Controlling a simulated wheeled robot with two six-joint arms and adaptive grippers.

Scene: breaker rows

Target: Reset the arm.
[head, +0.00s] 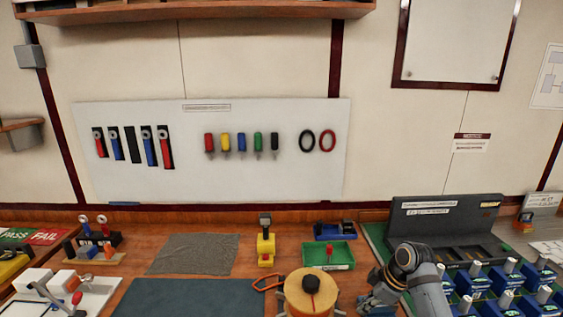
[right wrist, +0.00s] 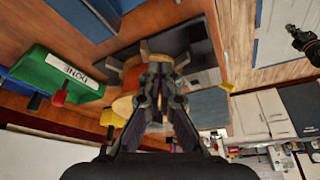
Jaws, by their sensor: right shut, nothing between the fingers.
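My right arm (head: 425,280) comes in from the bottom right of the head view, bent over the workbench between the wooden spool (head: 310,294) and the rows of blue breakers (head: 475,278). My right gripper (right wrist: 161,76) shows clearly in the right wrist view, with its dark fingers together and nothing between them. In that view it is in front of the wooden spool (right wrist: 131,78), which it partly hides; I cannot tell whether they touch. My left arm and gripper are not in view.
A green tray (head: 342,266) with a red item stands behind the spool; it shows in the wrist view too (right wrist: 62,75). A dark grey panel stand (head: 445,228) rises behind the breakers. A yellow tool (head: 266,250) stands left of the tray. The dark mat (head: 195,297) is clear.

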